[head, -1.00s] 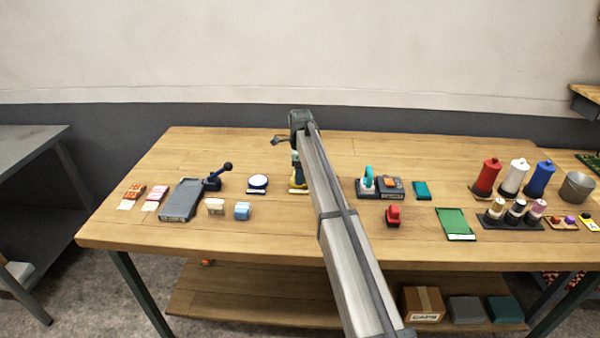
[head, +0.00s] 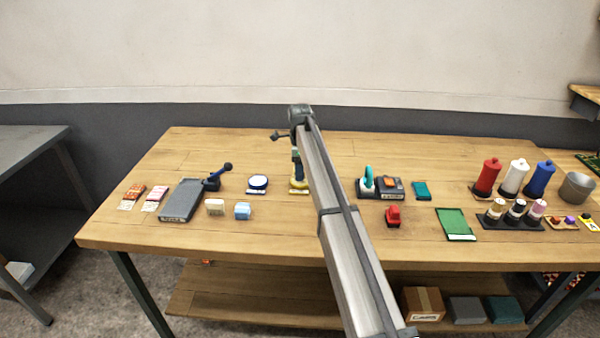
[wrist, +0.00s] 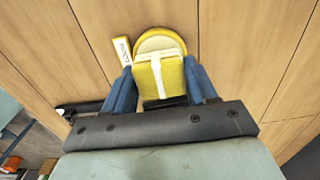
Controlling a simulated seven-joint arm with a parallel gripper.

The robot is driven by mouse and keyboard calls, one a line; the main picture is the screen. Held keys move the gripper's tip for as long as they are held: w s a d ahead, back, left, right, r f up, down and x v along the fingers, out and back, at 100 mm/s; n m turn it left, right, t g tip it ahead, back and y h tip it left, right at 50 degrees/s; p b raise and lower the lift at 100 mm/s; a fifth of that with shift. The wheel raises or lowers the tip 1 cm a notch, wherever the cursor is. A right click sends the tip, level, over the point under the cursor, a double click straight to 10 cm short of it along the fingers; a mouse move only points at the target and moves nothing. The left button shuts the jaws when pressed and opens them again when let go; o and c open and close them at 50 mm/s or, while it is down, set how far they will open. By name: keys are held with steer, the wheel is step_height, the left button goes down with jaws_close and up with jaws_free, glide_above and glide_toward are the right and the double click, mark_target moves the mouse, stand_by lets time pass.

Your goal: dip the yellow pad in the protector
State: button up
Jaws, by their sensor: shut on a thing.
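My gripper (wrist: 163,88) shows in the wrist view with its blue fingers shut on the yellow pad (wrist: 170,72), a ridged block with a white band. The pad overlaps the near part of a round yellow-rimmed dish (wrist: 160,33) with a pale yellow inside, which may be the protector. I cannot tell whether pad and dish touch. A yellow label strip (wrist: 122,50) lies beside the dish, its text unreadable. In the head view my gripper (head: 297,170) is over the yellow dish (head: 303,186), and my arm hides part of this spot.
To the right are a teal-handled tool (head: 368,180), a red object (head: 393,216) and a green mat (head: 453,223). The back of the table is clear.

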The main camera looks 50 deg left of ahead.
steer(key=shift+r, duration=2.6)
